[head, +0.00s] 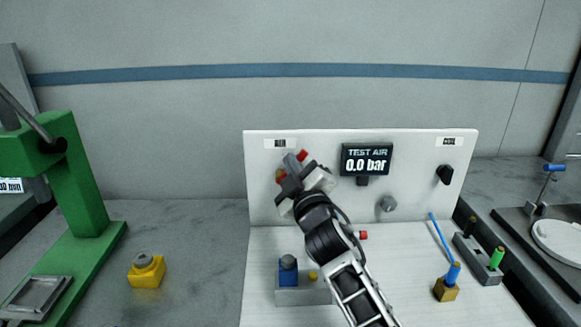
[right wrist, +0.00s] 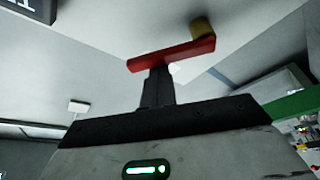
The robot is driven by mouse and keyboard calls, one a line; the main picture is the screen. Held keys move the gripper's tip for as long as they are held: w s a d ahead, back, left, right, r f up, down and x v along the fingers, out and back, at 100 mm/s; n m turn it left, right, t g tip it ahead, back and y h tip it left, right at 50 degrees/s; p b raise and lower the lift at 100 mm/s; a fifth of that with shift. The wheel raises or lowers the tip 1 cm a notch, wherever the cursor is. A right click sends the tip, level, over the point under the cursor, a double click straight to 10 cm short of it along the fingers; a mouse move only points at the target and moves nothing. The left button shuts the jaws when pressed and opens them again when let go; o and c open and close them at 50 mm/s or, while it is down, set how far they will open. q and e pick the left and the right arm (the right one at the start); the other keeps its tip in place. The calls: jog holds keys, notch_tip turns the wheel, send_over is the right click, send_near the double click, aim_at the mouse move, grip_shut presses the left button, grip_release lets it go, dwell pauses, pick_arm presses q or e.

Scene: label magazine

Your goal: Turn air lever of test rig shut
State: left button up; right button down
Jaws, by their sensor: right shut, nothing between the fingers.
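The air lever is a red bar on a brass valve body (head: 279,174) at the left of the white test rig panel (head: 410,205). Its red tip (head: 302,155) shows in the head view, pointing up and right; the rest is partly hidden by my right gripper (head: 291,166). In the right wrist view the red lever (right wrist: 185,53) crosses just beyond my shut fingers (right wrist: 158,85), with the brass part (right wrist: 202,29) at its right end. The fingers hold nothing; I cannot tell whether they touch the lever. The display (head: 366,160) reads TEST AIR 0.0 bar. My left gripper is out of view.
A black knob (head: 445,174) and a grey knob (head: 388,204) sit on the panel. A grey block with a blue part (head: 288,272) stands below my right arm. A green press (head: 80,190) and a yellow block (head: 147,271) are at left.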

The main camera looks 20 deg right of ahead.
jog(key=shift+d+f, duration=0.15)
jog(key=shift+s+d+f+m+h+b, duration=0.15)
jog(key=shift+s+d+f+m+b, duration=0.1)
jog(key=shift+d+f+m+b, duration=0.55)
jog(key=shift+s+d+f+m+h+b, duration=0.25)
jog(key=shift+d+f+b, duration=0.35)
jog(key=shift+f, duration=0.4)
jog(key=shift+d+f, duration=0.1)
jog(key=shift+f, duration=0.15)
jog(key=shift+r, duration=0.1)
jog(key=s+a+r, duration=0.5)
jog(key=s+r, duration=0.8)
jog(key=shift+r+t+p, duration=0.25)
jog(key=shift+t+p, duration=0.05)
jog(key=shift+p, duration=0.1)
